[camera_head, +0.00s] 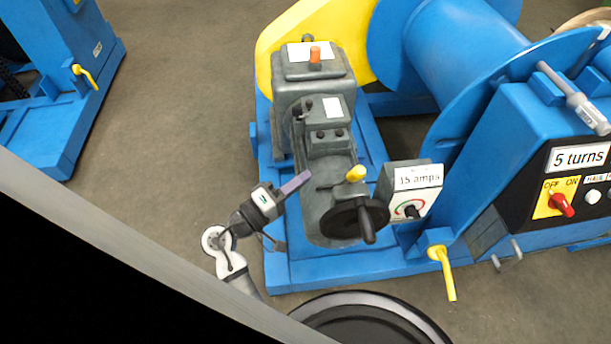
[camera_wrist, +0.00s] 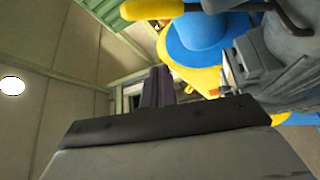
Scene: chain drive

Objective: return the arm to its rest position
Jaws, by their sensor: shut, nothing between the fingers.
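My gripper (camera_head: 296,183) is beside the left side of the grey gearbox and motor unit (camera_head: 325,110) in the head view. Its fingers are together, with nothing between them. They point up and to the right in the picture. In the wrist view the closed fingers (camera_wrist: 157,88) stand upright over the dark gripper body. My arm runs down from the gripper toward the bottom of the head view, where its lower part is hidden by a dark edge. I cannot tell whether the fingers touch the grey unit.
A black handwheel (camera_head: 355,218) and a "15 amps" box (camera_head: 412,190) stand right of my gripper. A blue drum (camera_head: 460,60) and a "5 turns" panel (camera_head: 560,185) lie further right. Another blue frame (camera_head: 60,75) stands at upper left. Bare floor (camera_head: 180,110) lies between.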

